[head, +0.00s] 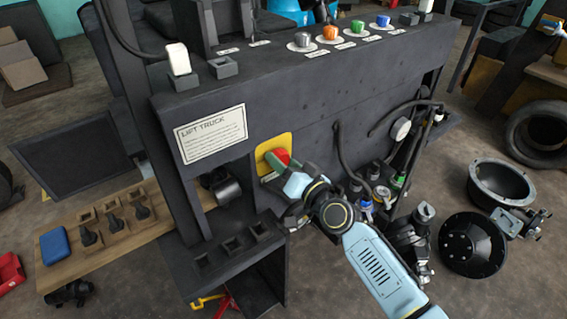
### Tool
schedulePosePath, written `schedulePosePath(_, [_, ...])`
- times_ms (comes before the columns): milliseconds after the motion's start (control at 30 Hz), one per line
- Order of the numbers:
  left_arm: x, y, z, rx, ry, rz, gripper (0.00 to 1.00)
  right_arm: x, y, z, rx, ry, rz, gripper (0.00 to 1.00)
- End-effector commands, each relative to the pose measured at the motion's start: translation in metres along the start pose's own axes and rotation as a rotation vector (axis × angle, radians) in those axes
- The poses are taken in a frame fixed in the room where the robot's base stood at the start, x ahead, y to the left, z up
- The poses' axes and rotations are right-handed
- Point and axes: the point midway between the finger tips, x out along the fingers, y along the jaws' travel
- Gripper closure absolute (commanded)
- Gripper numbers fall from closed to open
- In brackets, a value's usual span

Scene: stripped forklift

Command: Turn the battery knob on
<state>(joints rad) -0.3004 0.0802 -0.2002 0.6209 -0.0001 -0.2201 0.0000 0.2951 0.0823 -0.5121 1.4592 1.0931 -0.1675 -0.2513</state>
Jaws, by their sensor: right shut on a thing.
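The red battery knob (282,156) sits on a yellow plate (262,152) on the front of the dark forklift body (310,110), right of the "LIFT TRUCK" label (211,134). My right gripper (281,166) is at the plate, with its fingers around the knob and shut on it. The fingers and wrist hide part of the knob and the lower part of the plate, so I cannot tell the knob's exact angle. My left gripper is not in view.
Several coloured knobs (330,33) line the top of the forklift body. Empty dark sockets (232,244) lie below the plate. Hoses (345,150) and bottles stand right of my right wrist. A wooden board (108,232) with dark levers is at left.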

Motion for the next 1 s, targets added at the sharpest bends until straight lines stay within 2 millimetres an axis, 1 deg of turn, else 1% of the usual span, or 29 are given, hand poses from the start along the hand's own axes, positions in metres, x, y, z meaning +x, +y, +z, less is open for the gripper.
schedulePosePath(700, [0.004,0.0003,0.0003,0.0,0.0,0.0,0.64,-0.0003,0.001,0.0015,0.683,-0.001,0.001,0.76])
schedulePosePath(1000, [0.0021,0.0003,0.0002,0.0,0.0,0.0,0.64,-0.0002,0.0013,0.0014,0.927,-0.001,0.001,0.76])
